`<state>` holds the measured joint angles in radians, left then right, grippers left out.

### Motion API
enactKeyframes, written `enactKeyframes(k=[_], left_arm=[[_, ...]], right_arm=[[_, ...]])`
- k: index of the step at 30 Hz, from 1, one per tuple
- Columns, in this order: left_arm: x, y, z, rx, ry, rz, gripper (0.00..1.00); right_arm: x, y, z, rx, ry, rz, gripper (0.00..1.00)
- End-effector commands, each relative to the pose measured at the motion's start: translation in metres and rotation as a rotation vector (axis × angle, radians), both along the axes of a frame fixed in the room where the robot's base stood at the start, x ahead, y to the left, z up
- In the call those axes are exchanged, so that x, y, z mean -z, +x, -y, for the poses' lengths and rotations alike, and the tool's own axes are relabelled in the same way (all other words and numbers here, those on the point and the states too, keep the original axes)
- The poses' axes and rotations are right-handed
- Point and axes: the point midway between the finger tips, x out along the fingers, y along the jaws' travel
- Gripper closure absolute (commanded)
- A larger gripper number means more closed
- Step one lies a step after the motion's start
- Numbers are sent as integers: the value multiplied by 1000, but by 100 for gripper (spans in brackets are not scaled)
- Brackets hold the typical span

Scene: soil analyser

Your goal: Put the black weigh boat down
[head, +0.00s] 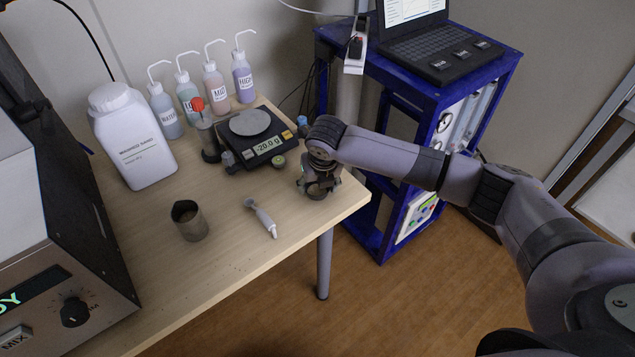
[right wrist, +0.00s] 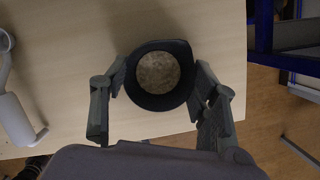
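The black weigh boat (right wrist: 182,96) is round and holds a brownish soil-like material. In the right wrist view it sits between the two fingers of my right gripper (right wrist: 160,78), which press close against its left and right sides. In the head view my right gripper (head: 320,178) points down over the right end of the table, and the boat is mostly hidden beneath it. I cannot tell whether the boat touches the tabletop. My left gripper is not in view.
On the wooden table (head: 240,228) stand a balance (head: 262,146) reading -20.0 g, a metal cup (head: 189,222), a grey-white handheld tool (head: 263,217), a large white bottle (head: 133,140) and several wash bottles. A mixer (head: 50,230) is at left. The table's right front edge is close to the gripper.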

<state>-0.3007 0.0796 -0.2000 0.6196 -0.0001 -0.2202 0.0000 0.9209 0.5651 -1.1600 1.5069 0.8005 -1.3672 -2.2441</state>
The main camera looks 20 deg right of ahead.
Motion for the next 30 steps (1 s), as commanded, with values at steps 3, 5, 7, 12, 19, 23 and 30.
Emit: enactKeyframes(k=[3,5,7,12,19,23,30], left_arm=[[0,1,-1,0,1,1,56],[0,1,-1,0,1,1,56],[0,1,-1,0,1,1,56],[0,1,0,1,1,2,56],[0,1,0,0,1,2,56],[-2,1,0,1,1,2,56],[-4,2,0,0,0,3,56]], right_arm=[[0,0,0,0,0,0,36],[0,0,0,0,0,0,32],[0,0,0,0,0,0,27],[0,0,0,0,0,0,26],[-6,0,0,0,0,1,26],[-24,-5,-1,-2,1,4,26],[-74,-20,-1,-1,0,4,26]])
